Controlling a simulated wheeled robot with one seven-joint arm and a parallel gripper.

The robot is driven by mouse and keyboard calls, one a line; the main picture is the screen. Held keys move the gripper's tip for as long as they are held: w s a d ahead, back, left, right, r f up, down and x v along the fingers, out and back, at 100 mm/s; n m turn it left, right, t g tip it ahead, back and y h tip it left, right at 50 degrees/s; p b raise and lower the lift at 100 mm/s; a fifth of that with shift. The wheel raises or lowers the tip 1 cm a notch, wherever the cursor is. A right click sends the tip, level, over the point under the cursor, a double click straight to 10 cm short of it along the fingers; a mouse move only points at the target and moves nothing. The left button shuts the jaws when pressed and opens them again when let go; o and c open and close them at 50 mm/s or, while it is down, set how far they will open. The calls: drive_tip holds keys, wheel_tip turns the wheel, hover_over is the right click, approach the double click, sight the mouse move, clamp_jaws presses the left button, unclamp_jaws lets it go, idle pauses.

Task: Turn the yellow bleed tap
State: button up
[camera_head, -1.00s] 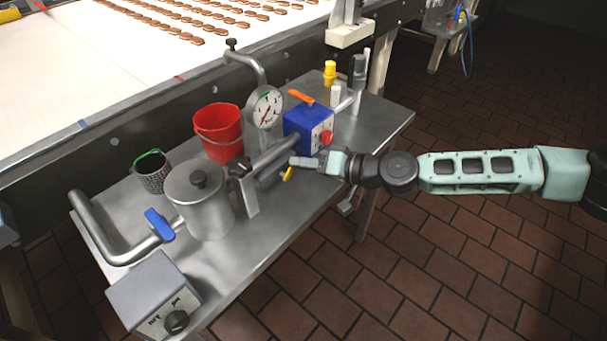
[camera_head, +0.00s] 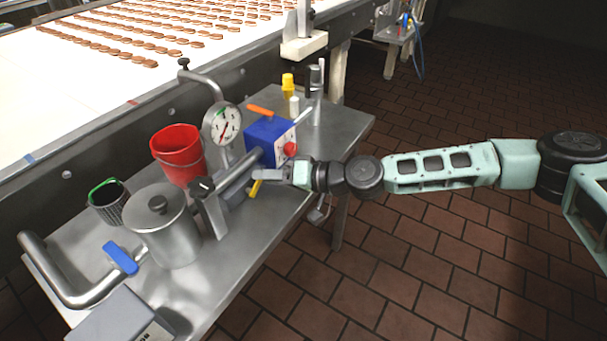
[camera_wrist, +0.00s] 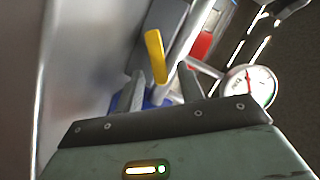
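The yellow bleed tap (camera_head: 255,188) is a small lever below the steel pipe at the front of the metal table. In the wrist view its yellow lever (camera_wrist: 155,56) stands up just beyond and between my fingertips. My gripper (camera_head: 259,174) is right at the tap in the head view, reaching in from the right. In the wrist view its two fingers (camera_wrist: 163,82) are apart, with no object clearly held between them. Whether a finger touches the lever cannot be told.
A blue box (camera_head: 266,142) with an orange lever and red knob stands behind my gripper. A dial gauge (camera_head: 222,126), red bucket (camera_head: 180,157) and steel pot (camera_head: 166,232) stand left. The conveyor (camera_head: 60,85) runs behind. The floor in front is open.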

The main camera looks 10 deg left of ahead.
drive_tip(key=b+v, duration=0.2)
drive_tip(key=v, duration=1.5)
drive_tip(key=shift+d, duration=0.2)
